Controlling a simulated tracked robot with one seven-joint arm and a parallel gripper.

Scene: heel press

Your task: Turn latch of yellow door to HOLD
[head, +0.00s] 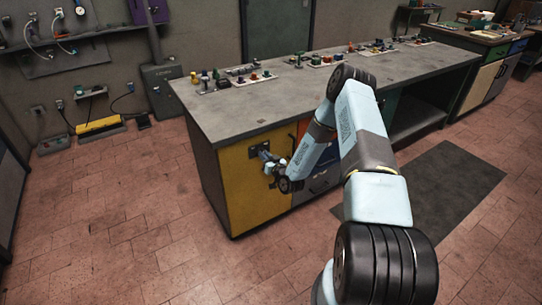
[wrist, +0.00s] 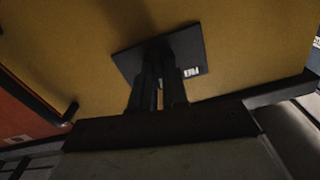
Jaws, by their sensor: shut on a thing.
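The yellow door (head: 245,195) is the left front of the long grey-topped bench, and it looks closed. A dark latch plate (head: 252,150) sits near its upper edge. In the wrist view the plate (wrist: 195,45) is a black square on the yellow door (wrist: 230,25), with a small white marking too small to read. My gripper (wrist: 160,68) reaches to the middle of the plate, its fingers close together and shut on the latch. The latch itself is hidden between the fingers, so its setting cannot be told. In the head view my gripper (head: 265,156) is at the plate.
A black bar handle (wrist: 55,112) stands out beside the plate in the wrist view, near an orange-red front (wrist: 22,112). The bench top (head: 230,107) carries several small fittings along its back. A dark mat (head: 440,195) lies right.

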